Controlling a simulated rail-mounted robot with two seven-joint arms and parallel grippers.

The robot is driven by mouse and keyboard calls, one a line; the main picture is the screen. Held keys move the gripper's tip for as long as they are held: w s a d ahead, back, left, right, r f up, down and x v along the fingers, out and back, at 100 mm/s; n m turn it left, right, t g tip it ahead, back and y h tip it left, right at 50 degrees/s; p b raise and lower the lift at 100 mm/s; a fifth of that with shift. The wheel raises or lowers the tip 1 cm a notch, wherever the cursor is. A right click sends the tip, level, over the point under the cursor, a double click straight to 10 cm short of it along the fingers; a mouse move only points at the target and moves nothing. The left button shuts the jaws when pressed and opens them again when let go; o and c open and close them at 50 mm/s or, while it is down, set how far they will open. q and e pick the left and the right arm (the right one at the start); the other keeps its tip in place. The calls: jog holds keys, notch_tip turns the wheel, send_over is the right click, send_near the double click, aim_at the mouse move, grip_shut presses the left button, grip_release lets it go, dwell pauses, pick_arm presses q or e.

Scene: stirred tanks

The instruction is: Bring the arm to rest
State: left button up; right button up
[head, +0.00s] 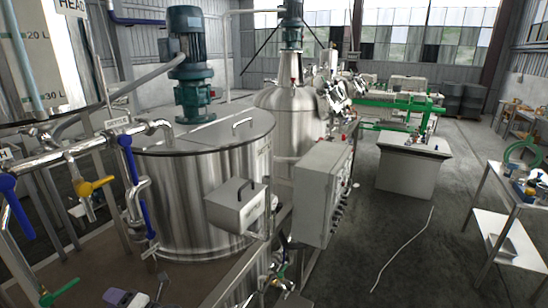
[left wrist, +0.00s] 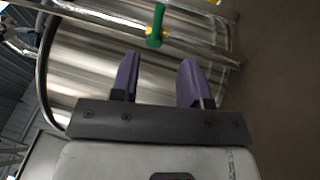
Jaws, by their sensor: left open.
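My left gripper (head: 128,299) shows at the bottom edge of the head view, low in front of the large steel tank (head: 195,190). In the left wrist view its two purple fingers (left wrist: 158,82) stand apart with nothing between them. Beyond the fingertips are the curved steel wall of a tank (left wrist: 85,75) and a pipe with a green valve handle (left wrist: 156,25). The fingers look clear of the pipe, though the exact gap is hard to judge. Most of the left arm is out of the head view. My right gripper is in neither view.
Pipes with a blue valve handle (head: 135,185) and a yellow handle (head: 92,186) stand at the left. A grey control cabinet (head: 322,195) stands right of the tank. A steel table (head: 505,205) is at the far right. Open floor (head: 400,250) lies between, with a pale hose on it.

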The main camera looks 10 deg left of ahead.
pick_arm(q)
jog(key=w+d+r+m+t+h, duration=0.3)
jog(key=w+m+t+h, duration=0.25)
jog(key=m+t, duration=0.3)
jog(key=w+d+r+m+t+h, duration=0.2)
jog(key=w+d+m+t+h, duration=0.2)
jog(key=w+m+t, duration=0.35)
jog(key=s+d+r+m+h, duration=0.3)
jog(key=d+r+m+h, duration=0.3)
jog(key=d+m+h, duration=0.7)
jog(key=s+d+f+m+g+y, duration=0.1)
jog(key=s+d+f+m+g, duration=0.2)
jog(key=s+f, duration=0.85)
jog(key=s+d+f+m+g, duration=0.1)
jog(key=s+f+m+g, duration=0.35)
jog(key=s, duration=1.25)
jog(key=s+d+f+m+g+y, duration=0.1)
jog(key=s+d+f+m+g, duration=0.15)
jog(key=s+f+g, duration=0.7)
jog(key=s+r+t+p, duration=0.2)
jog(key=r+p, duration=0.6)
jog(key=s+r+n+t+p, duration=0.1)
jog(key=s+r+p, duration=0.2)
jog(key=r+p, duration=0.5)
jog(key=shift+s+t+p, duration=0.25)
jog(key=shift+t+p, duration=0.15)
jog(key=shift+p, duration=0.05)
